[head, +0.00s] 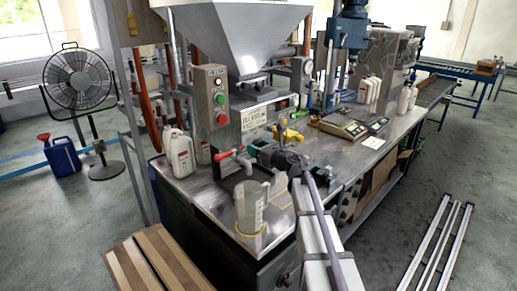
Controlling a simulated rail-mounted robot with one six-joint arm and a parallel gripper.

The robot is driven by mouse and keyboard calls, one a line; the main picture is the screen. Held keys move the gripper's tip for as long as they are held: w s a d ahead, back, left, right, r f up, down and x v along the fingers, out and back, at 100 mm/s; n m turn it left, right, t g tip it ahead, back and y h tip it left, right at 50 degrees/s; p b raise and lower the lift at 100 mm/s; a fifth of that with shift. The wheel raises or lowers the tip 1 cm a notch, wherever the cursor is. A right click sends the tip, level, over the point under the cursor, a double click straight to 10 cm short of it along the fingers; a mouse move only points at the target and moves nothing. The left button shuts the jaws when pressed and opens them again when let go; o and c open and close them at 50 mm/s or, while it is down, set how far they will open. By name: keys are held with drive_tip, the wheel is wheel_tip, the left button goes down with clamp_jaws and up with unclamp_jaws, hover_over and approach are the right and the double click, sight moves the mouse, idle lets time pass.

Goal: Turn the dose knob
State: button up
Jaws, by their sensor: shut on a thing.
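The filling machine has a large steel hopper (240,35) and a steel body with a white label plate (254,117) below it. My dark grey gripper (254,149) reaches in from the right, low at the front of the machine beneath the label plate. It is shut on the dose knob, which is largely hidden by the jaws, so its turn angle cannot be read. A red-handled valve (230,152) with a spout is just left of my gripper. A clear measuring jug (251,208) stands on the bench below.
A white canister (179,153) stands at the bench's left. Yellow part (289,135) sits behind my gripper; scales (343,127) are further right. A wooden pallet (150,262) lies at front left.

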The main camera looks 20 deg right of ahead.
drive_tip(key=shift+m, duration=2.6)
drive_tip(key=o, duration=0.9)
drive_tip(key=shift+s, duration=0.15)
drive_tip(key=v, duration=1)
drive_tip(key=shift+s+d, duration=0.1)
drive_tip(key=shift+s, duration=0.15)
